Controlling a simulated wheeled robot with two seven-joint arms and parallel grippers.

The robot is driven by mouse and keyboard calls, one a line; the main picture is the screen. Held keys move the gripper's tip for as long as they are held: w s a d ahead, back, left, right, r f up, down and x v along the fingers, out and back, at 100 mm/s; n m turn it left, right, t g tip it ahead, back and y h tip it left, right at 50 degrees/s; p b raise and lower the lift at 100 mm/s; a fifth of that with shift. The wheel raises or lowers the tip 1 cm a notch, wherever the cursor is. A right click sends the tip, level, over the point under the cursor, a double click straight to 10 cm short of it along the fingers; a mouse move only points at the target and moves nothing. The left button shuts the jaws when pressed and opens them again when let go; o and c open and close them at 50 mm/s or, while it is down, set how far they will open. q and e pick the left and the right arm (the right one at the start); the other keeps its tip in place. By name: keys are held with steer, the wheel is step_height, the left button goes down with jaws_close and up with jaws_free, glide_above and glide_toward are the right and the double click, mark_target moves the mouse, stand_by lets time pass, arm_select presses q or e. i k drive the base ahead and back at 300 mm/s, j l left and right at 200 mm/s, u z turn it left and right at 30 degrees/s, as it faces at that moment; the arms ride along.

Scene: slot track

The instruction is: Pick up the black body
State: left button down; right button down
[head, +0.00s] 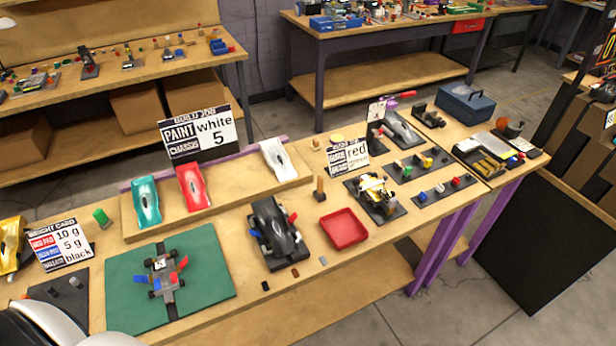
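The black body (281,228) is a glossy, streamlined car shell in the middle of the workbench. It sits over a dark base, with small red and blue pieces showing at its sides. No gripper touches it. Neither my left nor my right gripper shows in the head view.
A green mat (120,308) with a bare chassis (164,275) lies to the left. A red tray (344,229) is close on the right. Behind, a wooden rack (232,193) holds teal (146,201), red (193,187) and white (281,160) bodies. Small loose blocks lie in front.

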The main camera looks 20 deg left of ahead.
mark_target(272, 223)
steer(key=u, duration=1.15)
